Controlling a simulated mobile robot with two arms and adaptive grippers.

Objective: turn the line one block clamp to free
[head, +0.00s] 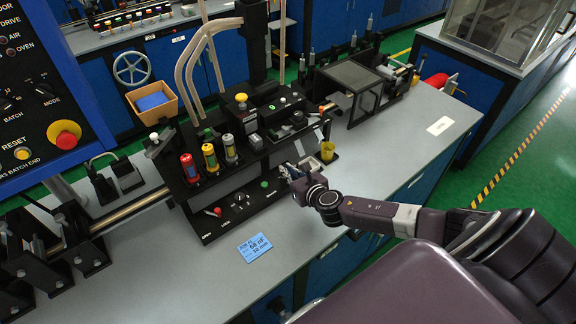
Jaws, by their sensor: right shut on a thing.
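A black bench-top machine (225,222) stands on the grey bench. Its front panel carries a red-tipped lever (214,211), a black knob (240,198) and a green button (264,184). The panel lettering is too small to read, so I cannot tell which part is the line one block clamp. My right gripper (287,172) is at the right end of this panel, beside a small pale open box (307,164). It is shut on a small part there, which its fingers mostly hide. My left gripper is out of view.
Red, yellow and grey cylinders (210,157) stand upright on the machine, left of my gripper. A yellow cup (327,151) is just beyond it. A blue card (254,248) lies on the bench in front. The bench at right is mostly clear.

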